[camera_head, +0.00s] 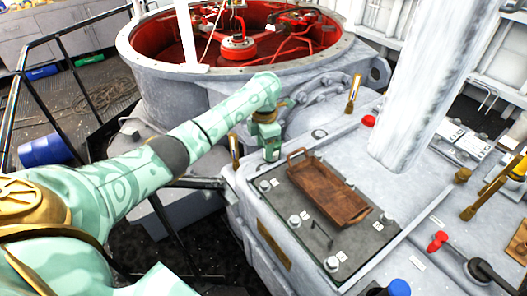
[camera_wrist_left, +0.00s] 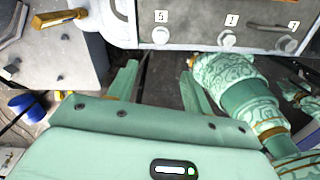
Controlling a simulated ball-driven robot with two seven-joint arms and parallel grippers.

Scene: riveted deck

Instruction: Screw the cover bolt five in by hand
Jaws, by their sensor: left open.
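The dark cover plate (camera_head: 350,238) lies on the grey housing, with several pale bolts along its edges. Bolt five (camera_wrist_left: 160,43) sits under a label reading 5 in the left wrist view. It appears to be the bolt at the plate's left corner (camera_head: 265,186) in the head view. Its depth in the hole is too small to tell. My left gripper (camera_head: 271,155) hangs above the housing, just behind that corner. Its fingers are apart and empty in the left wrist view (camera_wrist_left: 160,80), with bolt five beyond them.
A brown tray (camera_head: 318,188) with handles lies on the cover plate. A bolt labelled 1 (camera_wrist_left: 228,39) stands beside bolt five. A thick white column (camera_head: 410,110) rises behind the plate. A brush (camera_head: 353,94) and a red knob (camera_head: 369,121) are nearby. The red-lined open vessel (camera_head: 165,60) stands behind.

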